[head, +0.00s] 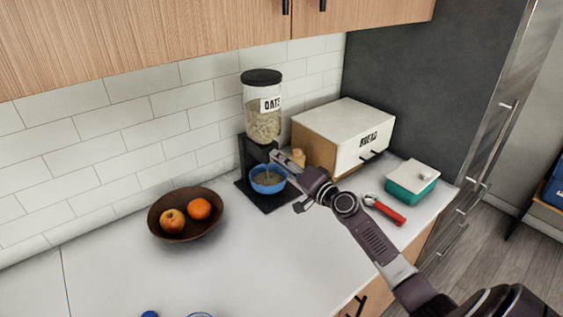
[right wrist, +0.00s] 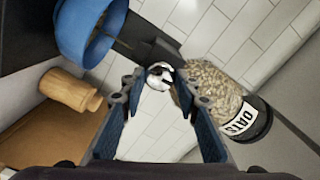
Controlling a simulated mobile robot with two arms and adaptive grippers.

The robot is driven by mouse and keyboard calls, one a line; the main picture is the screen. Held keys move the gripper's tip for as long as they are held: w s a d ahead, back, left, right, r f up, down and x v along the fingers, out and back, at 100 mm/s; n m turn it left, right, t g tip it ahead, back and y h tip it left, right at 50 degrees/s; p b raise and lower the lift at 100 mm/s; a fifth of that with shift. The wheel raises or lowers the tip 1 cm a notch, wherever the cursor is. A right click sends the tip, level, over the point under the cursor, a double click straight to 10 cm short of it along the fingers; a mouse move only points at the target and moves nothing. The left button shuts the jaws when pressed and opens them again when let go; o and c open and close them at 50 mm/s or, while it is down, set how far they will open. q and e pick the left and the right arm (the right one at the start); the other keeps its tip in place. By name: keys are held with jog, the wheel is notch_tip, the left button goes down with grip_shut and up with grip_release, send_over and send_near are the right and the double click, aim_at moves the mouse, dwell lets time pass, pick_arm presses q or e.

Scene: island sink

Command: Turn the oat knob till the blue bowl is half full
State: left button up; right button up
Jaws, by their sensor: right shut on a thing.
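The oat dispenser (head: 262,122) stands against the tiled wall, its clear jar holding oats under a black lid; the jar also shows in the right wrist view (right wrist: 212,92). The blue bowl (head: 268,189) sits on the dispenser's black base with brownish contents inside; its level is hard to judge. The bowl's outside shows in the right wrist view (right wrist: 82,40). My right gripper (head: 283,158) reaches in front of the dispenser; in the right wrist view its fingertips (right wrist: 160,80) are closed on the pale, shiny oat knob (right wrist: 158,72). My left gripper is not in view.
A bread box (head: 312,146) stands right of the dispenser, with a small wooden item (head: 298,156) beside it. A teal container (head: 411,178) and a red-handled tool (head: 384,210) lie further right. A brown fruit bowl (head: 178,230) is left.

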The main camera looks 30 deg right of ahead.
jog(key=shift+m, duration=0.4)
jog(key=o, duration=1.2)
jog(key=shift+d, duration=0.1)
jog(key=shift+c, duration=0.2)
jog(key=s, duration=1.2)
jog(key=shift+d, duration=0.45)
